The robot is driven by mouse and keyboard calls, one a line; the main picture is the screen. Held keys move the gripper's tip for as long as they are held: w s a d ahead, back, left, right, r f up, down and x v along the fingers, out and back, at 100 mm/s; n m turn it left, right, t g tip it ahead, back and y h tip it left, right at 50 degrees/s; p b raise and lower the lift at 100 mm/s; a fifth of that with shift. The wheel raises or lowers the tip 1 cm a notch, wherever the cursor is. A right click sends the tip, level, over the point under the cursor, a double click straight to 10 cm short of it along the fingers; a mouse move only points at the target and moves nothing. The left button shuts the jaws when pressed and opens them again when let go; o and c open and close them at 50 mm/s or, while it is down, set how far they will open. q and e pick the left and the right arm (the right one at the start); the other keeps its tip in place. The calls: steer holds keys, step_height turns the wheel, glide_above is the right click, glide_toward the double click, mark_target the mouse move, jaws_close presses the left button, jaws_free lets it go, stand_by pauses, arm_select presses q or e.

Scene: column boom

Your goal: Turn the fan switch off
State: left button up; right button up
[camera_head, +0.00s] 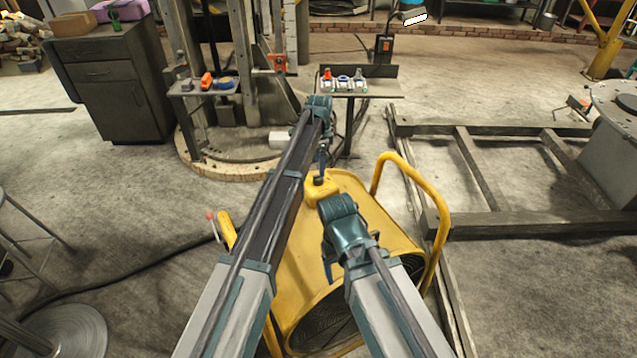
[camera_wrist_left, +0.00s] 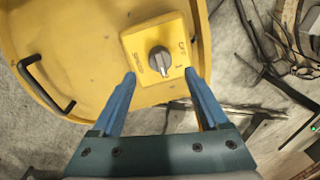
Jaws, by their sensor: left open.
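A yellow drum fan (camera_head: 375,225) stands in front of me, with a yellow switch box (camera_head: 316,193) on top. In the left wrist view, the box (camera_wrist_left: 138,42) carries a grey rotary knob (camera_wrist_left: 160,61) with OFF and other markings around it; I cannot tell the knob's exact setting. My left gripper (camera_head: 321,178) points down over the box. In the left wrist view it (camera_wrist_left: 159,76) is open, its blue fingertips apart on either side just below the knob, holding nothing. My right gripper (camera_head: 328,268) hangs over the fan's near part; its fingers are mostly hidden.
The fan has a yellow tube handle (camera_head: 438,205) on its right. A small stand (camera_head: 375,88) with small items is behind it. A dark cabinet (camera_head: 115,85) stands at the back left. A metal frame (camera_head: 470,160) lies at right. Stools stand at left.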

mark_target(318, 178)
arm_select(q)
step_height(318, 178, down, 6)
steer(key=b, duration=0.4)
steer(key=shift+w+b, duration=0.15)
steer(key=shift+b, duration=0.25)
steer(key=shift+r, duration=0.1)
jaws_close()
